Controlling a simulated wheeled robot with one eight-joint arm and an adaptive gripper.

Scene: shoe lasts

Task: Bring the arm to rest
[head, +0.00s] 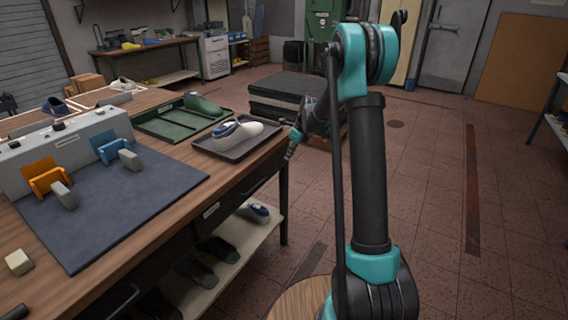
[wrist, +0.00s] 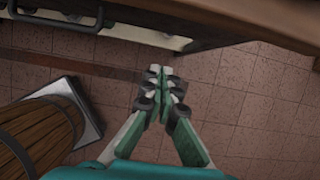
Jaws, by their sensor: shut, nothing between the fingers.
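My gripper (wrist: 162,72) points down over the tiled floor in the wrist view, its two fingers together with nothing between them. My arm stands upright and bends over at the top.
A dark tray (head: 205,148) with a white and blue shoe last (head: 237,131) lies near the bench's right edge. A green tray (head: 160,127) is behind it. Stacked dark slabs (head: 285,95) stand behind. The floor at right is clear.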

